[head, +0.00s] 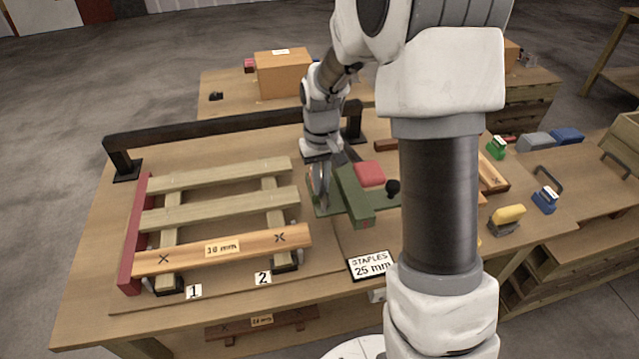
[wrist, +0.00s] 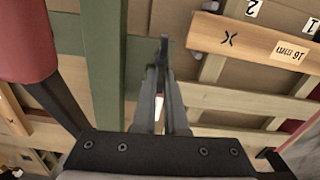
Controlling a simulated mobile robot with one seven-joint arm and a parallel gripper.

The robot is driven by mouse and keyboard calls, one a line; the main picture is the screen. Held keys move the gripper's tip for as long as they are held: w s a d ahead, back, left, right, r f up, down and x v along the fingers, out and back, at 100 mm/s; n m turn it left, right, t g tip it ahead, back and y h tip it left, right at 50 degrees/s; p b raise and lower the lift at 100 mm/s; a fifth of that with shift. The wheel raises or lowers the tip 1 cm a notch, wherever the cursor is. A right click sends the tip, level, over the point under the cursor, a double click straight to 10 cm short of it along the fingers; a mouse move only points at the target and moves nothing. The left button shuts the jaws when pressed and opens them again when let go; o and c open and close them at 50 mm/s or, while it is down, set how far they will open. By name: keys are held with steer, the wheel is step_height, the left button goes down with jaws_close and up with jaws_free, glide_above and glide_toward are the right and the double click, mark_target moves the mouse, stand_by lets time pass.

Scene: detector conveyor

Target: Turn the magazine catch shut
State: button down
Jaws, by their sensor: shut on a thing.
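The green magazine (head: 354,195) lies on the bench beside the pallet frame, with a green base plate (head: 408,207) around it. My gripper (head: 320,188) points down at its left side. In the wrist view, my gripper (wrist: 162,88) has its fingers close together, beside the long green body (wrist: 103,65). The fingers are shut on a small part that I take to be the magazine catch; they hide most of it, and its angle cannot be told.
A red pad (head: 370,174) and a black knob (head: 393,187) are close right of my gripper. A "STAPLES 25 mm" card (head: 370,265) lies in front.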

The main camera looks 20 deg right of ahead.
mark_target(322, 183)
steer(key=shift+d+m, duration=0.1)
steer(key=shift+m, duration=0.4)
steer(key=c, duration=1)
jaws_free()
steer(key=shift+o, duration=0.2)
steer(key=shift+r, duration=0.15)
step_height(322, 183, up, 17)
steer(key=p, duration=0.1)
steer(key=shift+p, duration=0.3)
steer(key=shift+r, duration=0.1)
steer(key=s+r+t, duration=0.1)
steer(key=s+t, duration=0.1)
steer(key=s, duration=0.9)
steer(key=s+a+r+t, duration=0.1)
steer(key=s+r+t, duration=0.1)
steer(key=s, duration=0.9)
steer(key=shift+s+r+t, duration=0.15)
steer(key=shift+r+t, duration=0.15)
steer(key=shift+t, duration=0.5)
